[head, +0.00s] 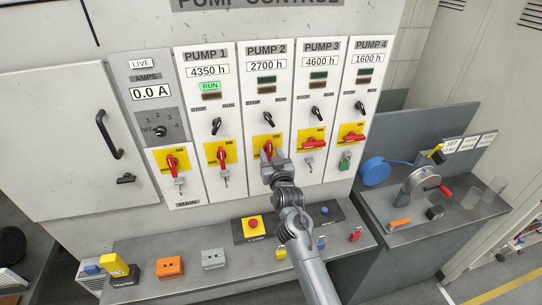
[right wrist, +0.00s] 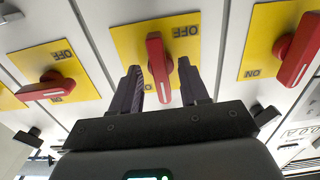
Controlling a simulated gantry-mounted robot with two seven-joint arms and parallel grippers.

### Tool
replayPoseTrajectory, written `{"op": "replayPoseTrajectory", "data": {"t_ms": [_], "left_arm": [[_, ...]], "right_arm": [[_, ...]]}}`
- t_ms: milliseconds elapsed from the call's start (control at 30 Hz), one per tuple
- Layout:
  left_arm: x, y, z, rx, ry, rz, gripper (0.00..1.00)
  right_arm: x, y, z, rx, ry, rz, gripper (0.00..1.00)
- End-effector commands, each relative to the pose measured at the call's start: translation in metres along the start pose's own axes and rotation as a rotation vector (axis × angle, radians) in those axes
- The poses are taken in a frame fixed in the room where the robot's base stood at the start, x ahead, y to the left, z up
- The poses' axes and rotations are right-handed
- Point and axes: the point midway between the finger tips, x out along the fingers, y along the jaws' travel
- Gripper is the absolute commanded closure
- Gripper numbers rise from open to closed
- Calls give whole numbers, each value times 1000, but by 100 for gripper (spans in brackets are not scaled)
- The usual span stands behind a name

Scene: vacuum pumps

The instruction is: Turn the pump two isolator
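The pump two isolator is a red handle (head: 268,146) on a yellow plate under the PUMP 2 label in the head view, partly hidden by my right gripper (head: 268,158). In the right wrist view, the picture is upside down and the red handle (right wrist: 158,67) stands upright, in line with the fingers. My right gripper (right wrist: 158,68) is open there, with one dark finger on each side of the handle. Gaps show between the handle and both fingers. My left gripper is in neither view.
The pump 1 isolator (head: 222,155) and main isolator (head: 172,163) are roughly upright. The pump 3 isolator (head: 313,141) and pump 4 isolator (head: 352,137) lie crosswise. Small black switches sit above the pump isolators. A shelf (head: 190,277) below carries several boxes and a red emergency button (head: 253,223).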

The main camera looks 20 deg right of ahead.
Motion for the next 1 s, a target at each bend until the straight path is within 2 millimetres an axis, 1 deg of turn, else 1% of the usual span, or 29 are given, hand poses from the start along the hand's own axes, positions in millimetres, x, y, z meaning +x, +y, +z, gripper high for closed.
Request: {"op": "replayPoseTrajectory", "data": {"t_ms": [333,733,1000], "left_arm": [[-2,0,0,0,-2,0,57],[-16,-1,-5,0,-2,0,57],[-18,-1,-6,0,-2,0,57]], "right_arm": [[-2,0,0,-3,0,0,55],[-16,0,-2,-4,1,-1,55],[-20,-1,0,-4,0,-1,55]]}}
